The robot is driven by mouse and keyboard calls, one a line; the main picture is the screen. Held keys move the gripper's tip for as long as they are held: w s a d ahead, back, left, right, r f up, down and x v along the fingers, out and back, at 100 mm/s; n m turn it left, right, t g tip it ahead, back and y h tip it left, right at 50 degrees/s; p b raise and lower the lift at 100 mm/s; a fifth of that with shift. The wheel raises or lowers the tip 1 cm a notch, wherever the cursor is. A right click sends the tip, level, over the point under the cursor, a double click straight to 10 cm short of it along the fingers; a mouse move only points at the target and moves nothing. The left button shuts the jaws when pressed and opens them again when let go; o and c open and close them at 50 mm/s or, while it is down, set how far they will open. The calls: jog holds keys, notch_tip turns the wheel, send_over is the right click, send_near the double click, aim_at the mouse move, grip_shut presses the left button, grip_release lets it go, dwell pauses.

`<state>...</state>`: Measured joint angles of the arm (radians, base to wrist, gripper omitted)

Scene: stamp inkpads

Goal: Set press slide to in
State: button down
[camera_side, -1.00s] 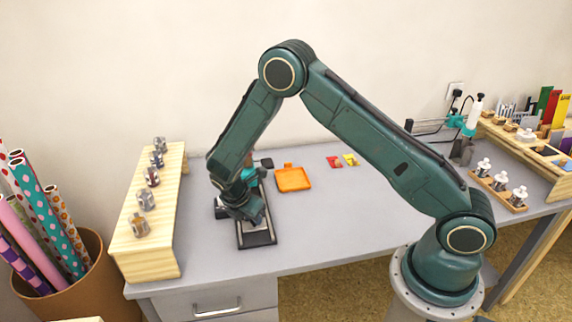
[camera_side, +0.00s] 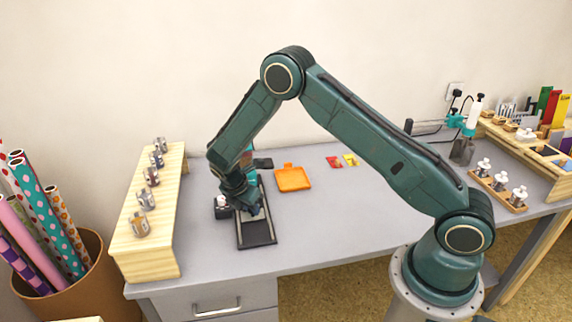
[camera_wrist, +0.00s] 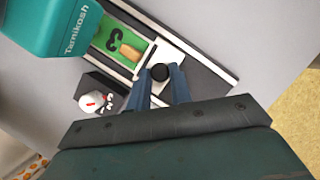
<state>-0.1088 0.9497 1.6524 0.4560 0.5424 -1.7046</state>
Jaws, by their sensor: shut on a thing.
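The press slide is a pale plate (camera_wrist: 165,57) with a black knob, on a dark rail (camera_side: 257,236) at the left of the desk. The slide bears a green card (camera_wrist: 113,36) with a black "3" and a wooden piece (camera_wrist: 132,54). My gripper (camera_wrist: 161,84) is shut on the black knob (camera_wrist: 160,72) in the wrist view. The teal press head (camera_wrist: 55,27) hangs over the far end of the rail. In the side view my gripper (camera_side: 251,209) hides most of the slide and press.
A black block holding a white-topped item (camera_wrist: 93,103) stands close beside the rail. A wooden shelf (camera_side: 150,222) with several metal pots stands left. The front middle desk is clear.

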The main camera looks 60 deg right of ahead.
jog(key=c, duration=1.4)
grip_release()
jog(key=shift+w+d, duration=0.2)
jog(key=shift+w, duration=0.05)
jog(key=shift+o, duration=0.7)
jog(key=shift+s+a+r, duration=0.1)
jog(key=v, duration=1.3)
jog(key=shift+a+r, duration=0.15)
jog(key=shift+r, duration=0.15)
